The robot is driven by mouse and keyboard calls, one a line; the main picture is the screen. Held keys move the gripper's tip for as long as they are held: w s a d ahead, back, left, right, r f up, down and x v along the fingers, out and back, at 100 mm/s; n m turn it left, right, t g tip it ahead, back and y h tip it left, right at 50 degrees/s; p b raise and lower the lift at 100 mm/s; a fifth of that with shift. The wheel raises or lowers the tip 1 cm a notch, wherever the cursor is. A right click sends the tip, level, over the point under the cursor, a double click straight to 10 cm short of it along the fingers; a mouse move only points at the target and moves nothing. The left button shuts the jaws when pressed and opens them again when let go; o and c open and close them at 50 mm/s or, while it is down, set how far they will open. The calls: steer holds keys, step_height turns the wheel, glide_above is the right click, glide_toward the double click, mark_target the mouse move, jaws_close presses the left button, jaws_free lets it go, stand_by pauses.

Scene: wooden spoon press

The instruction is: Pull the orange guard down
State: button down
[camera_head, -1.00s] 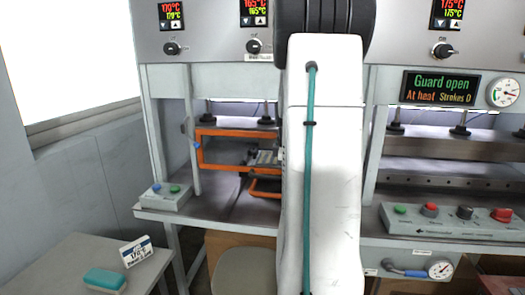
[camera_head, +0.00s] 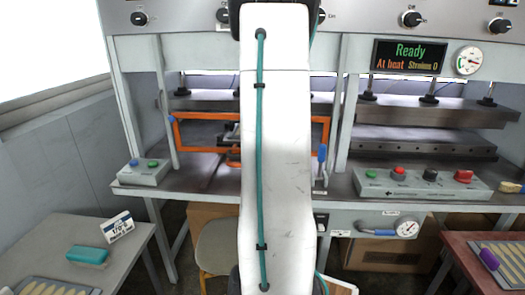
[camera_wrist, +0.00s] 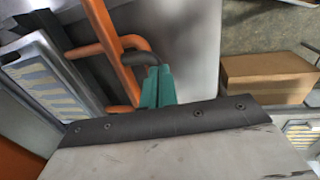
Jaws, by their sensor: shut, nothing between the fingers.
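The orange guard (camera_head: 205,116) is a rectangular frame across the opening of the left press in the head view. My white arm covers its middle. The head view hides my gripper behind the arm. The display (camera_head: 407,57) reads "Ready", "At heat", "Strokes 0".
A button box (camera_head: 144,172) stands left of the guard, and a longer control panel (camera_head: 420,182) stands right. A side table (camera_head: 60,240) carries a teal block. A cardboard box (camera_wrist: 265,75) lies below.

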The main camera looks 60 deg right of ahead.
step_height(320, 180, up, 14)
steer(key=a, duration=0.2)
steer(key=shift+s+f, duration=0.15)
steer(key=shift+s, duration=0.2)
steer(key=shift+a, duration=0.1)
